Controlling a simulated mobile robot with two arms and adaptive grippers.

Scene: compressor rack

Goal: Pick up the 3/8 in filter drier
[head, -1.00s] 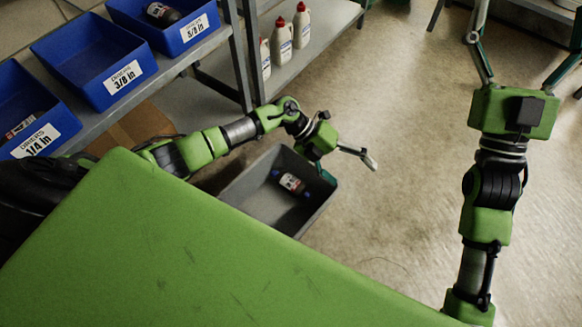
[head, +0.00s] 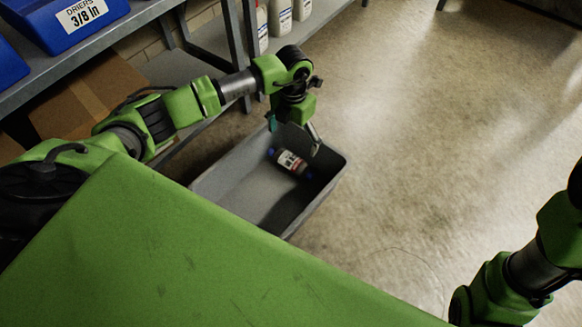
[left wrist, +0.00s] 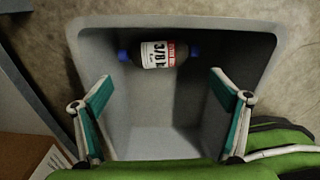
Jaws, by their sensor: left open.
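The 3/8 in filter drier (head: 291,162) is a dark cylinder with blue ends and a white and red label. It lies on its side inside a grey bin (head: 215,186), near the bin's far end. In the left wrist view the drier (left wrist: 158,54) lies crosswise, its 3/8 label facing up. My left gripper (head: 293,133) points down over the bin. Its two fingers (left wrist: 164,90) are spread wide and empty, apart from the drier. Of my right arm only links show at the lower right of the head view; its gripper is out of the frame.
A shelf rack on the left holds a blue bin (head: 66,20) labelled Driers 3/8 in. A cardboard box (head: 85,100) sits on the lower shelf. White bottles (head: 280,15) stand at the back. The floor (head: 420,130) right of the grey bin is clear.

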